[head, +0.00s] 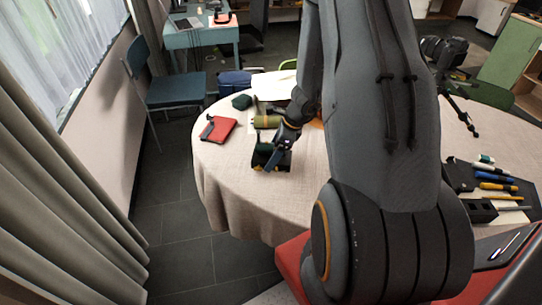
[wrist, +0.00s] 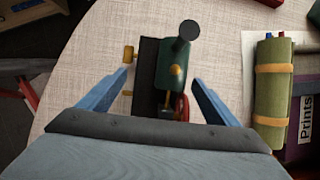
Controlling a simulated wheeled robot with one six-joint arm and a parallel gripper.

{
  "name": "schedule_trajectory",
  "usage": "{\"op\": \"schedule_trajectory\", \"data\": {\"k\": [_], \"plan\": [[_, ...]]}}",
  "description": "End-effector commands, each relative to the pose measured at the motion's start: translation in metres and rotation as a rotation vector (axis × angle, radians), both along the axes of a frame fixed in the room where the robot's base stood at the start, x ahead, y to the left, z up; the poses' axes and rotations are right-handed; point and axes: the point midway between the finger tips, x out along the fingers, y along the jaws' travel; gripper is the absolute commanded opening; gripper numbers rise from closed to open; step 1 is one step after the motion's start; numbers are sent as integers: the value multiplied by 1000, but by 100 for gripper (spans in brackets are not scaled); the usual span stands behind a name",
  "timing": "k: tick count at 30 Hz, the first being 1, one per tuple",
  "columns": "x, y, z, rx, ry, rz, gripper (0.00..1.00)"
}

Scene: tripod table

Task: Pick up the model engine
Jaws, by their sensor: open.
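The model engine (wrist: 174,62) stands on the table in the wrist view, with a green body, dark base, brass parts, a round dark top and a red wheel partly visible. It also shows in the head view (head: 265,154), small and partly hidden by my gripper. My gripper (wrist: 160,78) is open, its blue fingers on the left and right of the engine with a gap on each side. Whether either finger touches it cannot be told. In the head view my gripper (head: 283,147) is low over the table's near left part.
A green roll with yellow bands (wrist: 273,90) lies right of the engine, by a box marked "Prints" (wrist: 305,125). On the cloth-covered table (head: 235,175), a red book (head: 218,129) lies left; pens (head: 495,186) lie far right. A camera on a tripod (head: 445,50) stands behind.

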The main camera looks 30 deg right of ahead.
Motion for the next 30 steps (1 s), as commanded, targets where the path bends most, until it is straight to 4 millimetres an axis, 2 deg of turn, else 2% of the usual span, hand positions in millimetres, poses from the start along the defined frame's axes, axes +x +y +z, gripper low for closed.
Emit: {"op": "schedule_trajectory", "data": {"k": [8, 22, 30], "plan": [[1, 0, -2, -1, -1, 0, 83], [1, 0, -1, -1, -1, 0, 4], [2, 0, 1, -1, -3, 0, 4]]}}
